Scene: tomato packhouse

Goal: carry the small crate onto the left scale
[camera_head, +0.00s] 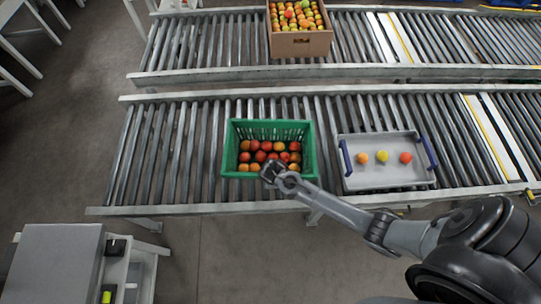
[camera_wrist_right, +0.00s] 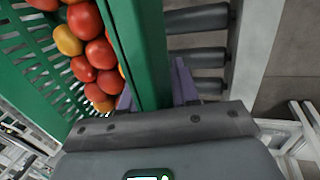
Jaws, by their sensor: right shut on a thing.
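A green crate (camera_head: 228,150) of red and orange tomatoes sits on the near roller conveyor in the head view. My right gripper (camera_head: 272,173) is at the middle of its near wall. In the right wrist view the gripper (camera_wrist_right: 153,100) is shut on the green crate's wall (camera_wrist_right: 140,50), with a finger on either side of it. The crate looks level on the rollers. My left gripper is not in view.
A grey tray (camera_head: 388,179) with blue handles and three fruits stands right of the crate on the near conveyor (camera_head: 170,150). A cardboard box (camera_head: 300,44) of tomatoes is on the far conveyor. Rollers left of the crate are clear.

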